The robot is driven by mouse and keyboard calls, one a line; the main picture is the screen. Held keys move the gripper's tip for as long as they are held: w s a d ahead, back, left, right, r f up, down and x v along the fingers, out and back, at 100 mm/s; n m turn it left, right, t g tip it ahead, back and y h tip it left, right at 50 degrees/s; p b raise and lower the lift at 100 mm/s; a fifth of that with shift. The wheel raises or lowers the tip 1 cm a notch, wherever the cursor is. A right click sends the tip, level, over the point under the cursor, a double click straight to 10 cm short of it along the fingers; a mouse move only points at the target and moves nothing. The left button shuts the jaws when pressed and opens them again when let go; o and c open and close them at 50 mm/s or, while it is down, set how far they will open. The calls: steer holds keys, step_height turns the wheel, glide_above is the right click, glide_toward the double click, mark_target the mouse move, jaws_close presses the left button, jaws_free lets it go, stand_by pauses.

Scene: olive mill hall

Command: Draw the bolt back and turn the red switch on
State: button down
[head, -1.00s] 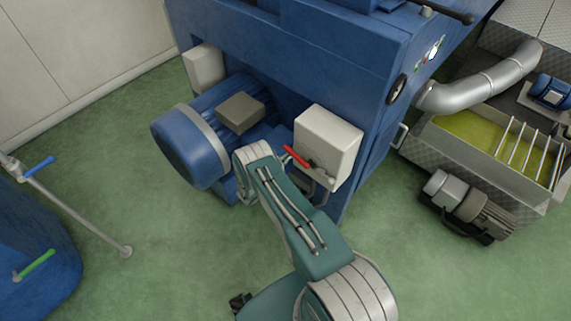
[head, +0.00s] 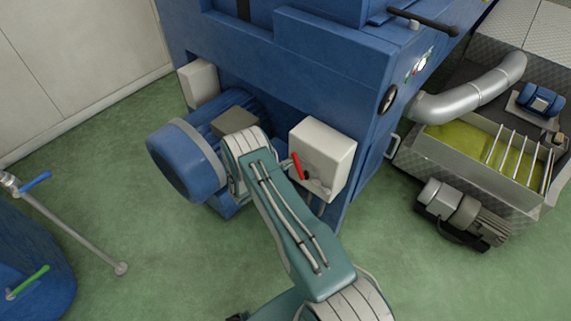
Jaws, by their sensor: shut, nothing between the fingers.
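The red switch (head: 297,167) is a lever on the front face of a white box (head: 323,155), which is fixed to the blue machine. The lever stands steeply, its upper end leaning slightly left. Small dark and grey parts (head: 315,183) sit just right of its lower end; I cannot tell whether the bolt is among them. My teal arm crosses the middle of the view, its elbow just left of the box. It covers the area below and left of the switch. I cannot make out my gripper; it seems hidden behind my own arm.
A blue motor (head: 185,160) lies left of my elbow, close to it. The blue machine (head: 330,70) rises behind. A metal trough (head: 480,190) with a grey pump (head: 460,212) stands at right. A blue tank (head: 35,260) with a pipe is at left. Green floor is free between.

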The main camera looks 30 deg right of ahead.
steer(key=shift+s+d+r+m, duration=0.3)
steer(key=shift+s+m, duration=0.2)
steer(key=shift+m, duration=0.1)
steer(key=shift+s+d+r+m, duration=0.3)
steer(key=shift+s+m, duration=0.2)
steer(key=shift+m, duration=0.1)
steer(key=shift+s, duration=0.1)
steer(key=shift+w+a, duration=0.25)
steer(key=shift+w, duration=0.05)
steer(key=w, duration=0.1)
steer(key=w+a, duration=0.1)
steer(key=w, duration=0.1)
steer(key=shift+w+a+f, duration=0.15)
steer(key=shift+w+a, duration=0.15)
steer(key=shift+a, duration=0.1)
steer(key=s+a, duration=0.1)
steer(key=a, duration=0.8)
steer(key=shift+s, duration=0.2)
steer(key=shift+d, duration=0.15)
